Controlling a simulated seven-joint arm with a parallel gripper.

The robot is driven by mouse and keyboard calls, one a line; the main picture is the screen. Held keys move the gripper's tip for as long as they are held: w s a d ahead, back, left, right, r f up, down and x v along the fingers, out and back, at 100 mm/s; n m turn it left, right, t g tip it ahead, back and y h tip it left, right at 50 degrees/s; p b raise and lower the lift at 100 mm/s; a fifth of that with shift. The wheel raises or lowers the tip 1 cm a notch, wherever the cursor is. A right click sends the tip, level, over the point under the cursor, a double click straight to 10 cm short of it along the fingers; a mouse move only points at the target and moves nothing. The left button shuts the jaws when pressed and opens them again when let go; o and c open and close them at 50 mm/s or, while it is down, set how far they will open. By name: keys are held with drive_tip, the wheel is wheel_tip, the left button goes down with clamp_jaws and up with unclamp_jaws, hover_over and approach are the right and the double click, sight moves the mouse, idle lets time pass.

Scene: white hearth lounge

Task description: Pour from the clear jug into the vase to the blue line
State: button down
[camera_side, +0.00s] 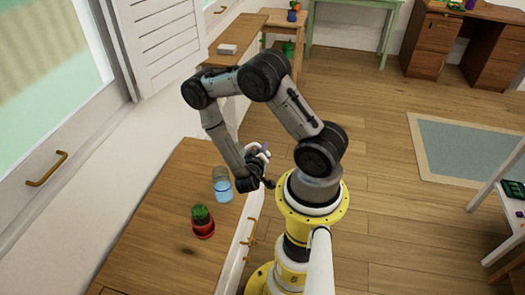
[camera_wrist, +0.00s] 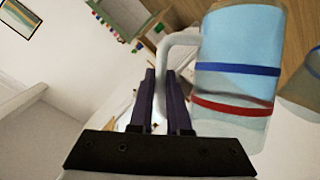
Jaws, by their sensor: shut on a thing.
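In the wrist view my gripper (camera_wrist: 161,78) is shut on the white handle of a clear jug (camera_wrist: 232,40). The jug's body, just right of the fingers, shows light blue liquid, a blue line and a red line around it. A second vessel (camera_wrist: 298,95), brownish and see-through, is cut off by the right edge; it may be the vase. In the side view a clear vessel (camera_side: 222,192) with blue liquid in its lower part stands upright on the wooden counter, left of my wrist. I cannot tell which vessel this is. My gripper is small and partly hidden there.
A cactus in a red pot (camera_side: 203,228) stands on the counter (camera_side: 160,235) in front of the vessel. The counter's left and near parts are clear. A window wall (camera_side: 100,140) borders it on the left. A white block (camera_side: 228,49) lies farther back.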

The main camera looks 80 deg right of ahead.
sight(258, 144)
drive_tip(key=shift+w+a+r+n+g+h, duration=0.1)
drive_tip(key=shift+w+r+n+g+h, duration=0.15)
drive_tip(key=shift+r, duration=0.25)
drive_tip(key=shift+w+a+r+n, duration=0.1)
drive_tip(key=shift+w+r+n, duration=0.1)
drive_tip(key=shift+r+n, duration=0.25)
drive_tip(key=shift+w+a+r+n+g+h, duration=0.1)
drive_tip(key=shift+w+r+n+g+h, duration=0.1)
drive_tip(key=shift+r, duration=0.4)
drive_tip(key=shift+w+r+n, duration=0.25)
drive_tip(key=shift+r+n, duration=0.15)
drive_tip(key=shift+w+a+r+g, duration=0.1)
drive_tip(key=shift+w+r+g, duration=0.1)
drive_tip(key=shift+r+g, duration=0.05)
idle(0.4)
drive_tip(key=shift+w+r+n+h, duration=0.15)
drive_tip(key=shift+r+n+h, duration=0.05)
drive_tip(key=shift+n+h, duration=0.1)
drive_tip(key=shift+a+r, duration=0.1)
drive_tip(key=shift+w+r, duration=0.1)
drive_tip(key=shift+w, duration=0.05)
idle(0.4)
